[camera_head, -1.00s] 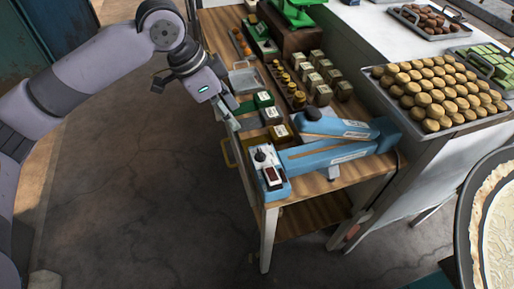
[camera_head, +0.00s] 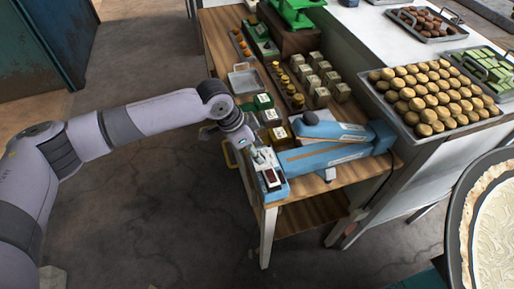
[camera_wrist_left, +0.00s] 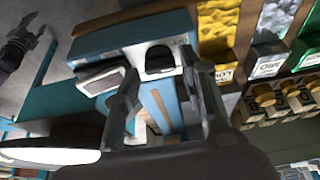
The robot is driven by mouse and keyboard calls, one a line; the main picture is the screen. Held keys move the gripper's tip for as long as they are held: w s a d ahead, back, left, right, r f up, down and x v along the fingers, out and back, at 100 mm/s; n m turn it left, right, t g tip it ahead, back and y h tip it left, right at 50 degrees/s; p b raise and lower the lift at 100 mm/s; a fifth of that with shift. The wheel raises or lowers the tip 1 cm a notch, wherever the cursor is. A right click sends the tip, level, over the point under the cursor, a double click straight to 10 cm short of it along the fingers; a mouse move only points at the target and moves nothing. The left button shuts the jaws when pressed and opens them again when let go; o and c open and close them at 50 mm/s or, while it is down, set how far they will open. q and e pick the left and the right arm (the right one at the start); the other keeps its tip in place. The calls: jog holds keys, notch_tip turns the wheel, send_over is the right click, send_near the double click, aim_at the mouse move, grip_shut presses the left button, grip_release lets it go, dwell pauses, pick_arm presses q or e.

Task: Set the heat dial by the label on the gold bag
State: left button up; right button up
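The blue heat sealer (camera_head: 325,155) lies on the wooden cart. Its control end holds a dark dial (camera_wrist_left: 160,60) and a red-black switch (camera_head: 270,178), which also shows in the wrist view (camera_wrist_left: 103,80). My left gripper (camera_head: 256,154) is at the dial. In the wrist view its two fingers (camera_wrist_left: 163,92) are apart, either side of the dial; I cannot tell whether they touch it. The gold bag (camera_head: 278,134) stands beside the sealer; in the wrist view (camera_wrist_left: 217,28) its white label (camera_wrist_left: 225,72) seems to read LOW. A dark gripper-like shape (camera_wrist_left: 18,45), probably my right gripper, is at the far left.
Green bags (camera_head: 264,102) and a silver bag (camera_wrist_left: 268,62) stand near the gold one. A metal tray (camera_head: 243,80), small jars (camera_head: 297,100) and wrapped blocks (camera_head: 322,97) fill the cart's back. A tray of round cakes (camera_head: 410,128) is at the right.

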pick_arm(q)
jog(key=shift+d+f, duration=0.25)
jog(key=shift+f, duration=0.35)
jog(key=shift+c, duration=0.5)
jog(key=c, duration=0.8)
jog(key=shift+w+m, duration=0.1)
jog(key=shift+m, duration=0.2)
jog(key=m+g, duration=0.1)
jog(key=m, duration=0.1)
jog(key=shift+w+m+b, duration=0.15)
jog(key=shift+m+b, duration=0.15)
jog(key=shift+m, duration=0.1)
jog(key=m+g+b, duration=0.1)
jog(key=m, duration=0.2)
jog(key=shift+w+f+g+b, duration=0.1)
jog(key=shift+g+b, duration=0.2)
jog(key=shift+b, duration=0.05)
jog(key=shift+w+m+g+b, duration=0.1)
jog(key=shift+m+g+b, duration=0.4)
jog(key=shift+m, duration=0.7)
jog(key=shift+r, duration=0.2)
